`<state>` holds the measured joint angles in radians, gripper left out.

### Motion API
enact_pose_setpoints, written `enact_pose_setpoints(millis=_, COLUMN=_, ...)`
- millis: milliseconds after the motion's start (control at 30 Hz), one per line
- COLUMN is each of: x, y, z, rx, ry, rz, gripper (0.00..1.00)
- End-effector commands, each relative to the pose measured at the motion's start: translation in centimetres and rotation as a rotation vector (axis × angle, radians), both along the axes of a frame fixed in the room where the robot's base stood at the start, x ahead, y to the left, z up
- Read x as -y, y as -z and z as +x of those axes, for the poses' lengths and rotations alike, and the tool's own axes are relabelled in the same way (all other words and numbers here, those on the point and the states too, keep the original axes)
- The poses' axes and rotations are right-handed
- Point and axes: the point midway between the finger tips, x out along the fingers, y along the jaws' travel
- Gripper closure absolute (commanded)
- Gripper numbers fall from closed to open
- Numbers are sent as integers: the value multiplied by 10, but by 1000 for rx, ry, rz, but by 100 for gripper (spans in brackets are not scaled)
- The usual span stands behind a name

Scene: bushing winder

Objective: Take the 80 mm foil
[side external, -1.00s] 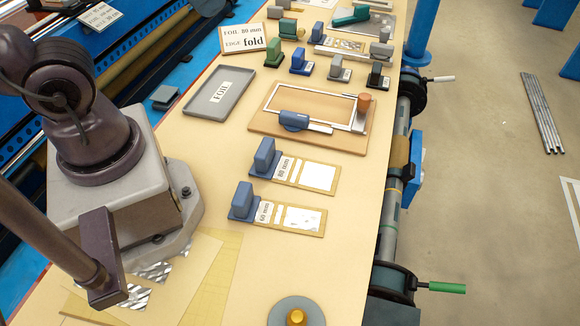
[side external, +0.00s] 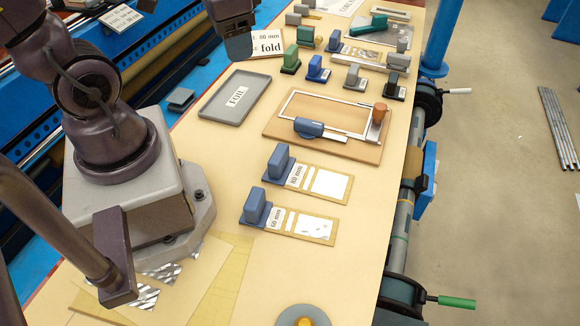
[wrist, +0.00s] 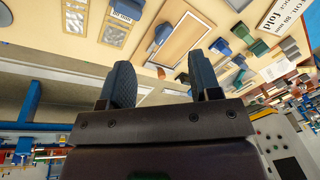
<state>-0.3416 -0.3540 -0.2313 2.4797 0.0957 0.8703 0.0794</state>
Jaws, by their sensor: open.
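The 80 mm foil (side external: 327,183) is a silvery sheet on a tan board, with a blue block handle (side external: 281,162) and a label reading 80 mm. It lies flat on the table, just beyond the similar 60 mm foil board (side external: 305,225). In the wrist view, the 80 mm board appears at the top left (wrist: 116,38). My gripper (side external: 239,48) is in the air at the top of the side view, well away from the foil, partly cut off by the frame edge. The wrist view shows its two fingers (wrist: 163,82) apart with nothing between them.
A grey tray labelled FOIL (side external: 215,105) and a wooden board with a white frame (side external: 275,128) lie beyond the foils. Several small coloured blocks stand farther back by a sign reading fold (side external: 268,46). A winder crank (side external: 455,301) is beyond the right table edge.

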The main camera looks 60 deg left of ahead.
Motion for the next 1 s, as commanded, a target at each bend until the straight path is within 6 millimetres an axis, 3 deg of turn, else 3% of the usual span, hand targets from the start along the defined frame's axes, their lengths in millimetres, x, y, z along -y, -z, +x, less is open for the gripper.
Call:
enact_pose_setpoints(millis=33, x=-7, y=19, z=2, rx=-94, ry=74, rz=18, gripper=43)
enact_pose_setpoints(millis=167, x=-16, y=60, z=7, rx=-275, ry=391, rz=24, gripper=43)
enact_pose_setpoints(millis=267, x=-15, y=91, z=11, rx=-371, ry=720, rz=-23, gripper=43)
enact_pose_setpoints(millis=400, x=2, y=128, z=23, rx=-379, ry=1307, rz=-106, gripper=43)
enact_pose_setpoints(millis=600, x=31, y=140, z=48, rx=-268, ry=2023, rz=-31, gripper=43)
enact_pose_setpoints(millis=800, x=31, y=139, z=56, rx=-252, ry=2291, rz=54, gripper=43)
enact_pose_setpoints(millis=1000, x=32, y=159, z=55, rx=-254, ry=2324, rz=50, gripper=43)
